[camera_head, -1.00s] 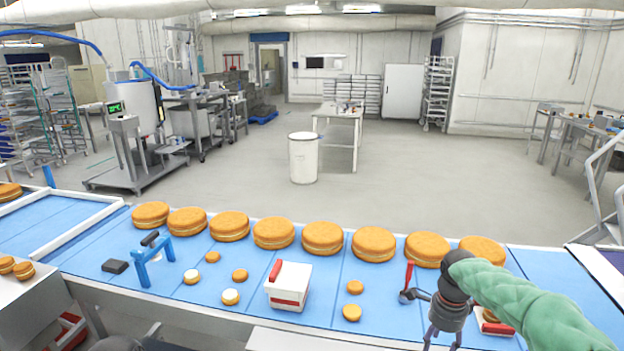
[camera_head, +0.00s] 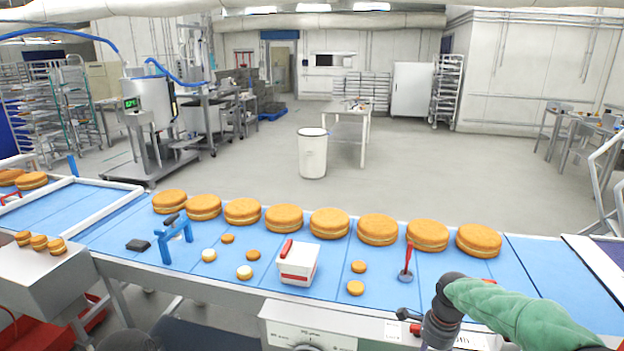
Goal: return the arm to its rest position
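My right arm, in a green sleeve, comes in from the right edge. Its dark gripper body (camera_head: 440,325) hangs over the near edge of the blue conveyor belt (camera_head: 210,275). The fingers lie at or below the bottom edge of the picture, so I cannot see whether they are open or shut, or whether they hold anything.
A row of large filled rounds (camera_head: 330,224) lines the belt's far side. A white box with a red handle (camera_head: 298,264), a blue bridge-shaped stand (camera_head: 175,242), a black block (camera_head: 138,245) and several small rounds (camera_head: 355,288) lie nearer. A control panel with a dial (camera_head: 308,338) is at the front.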

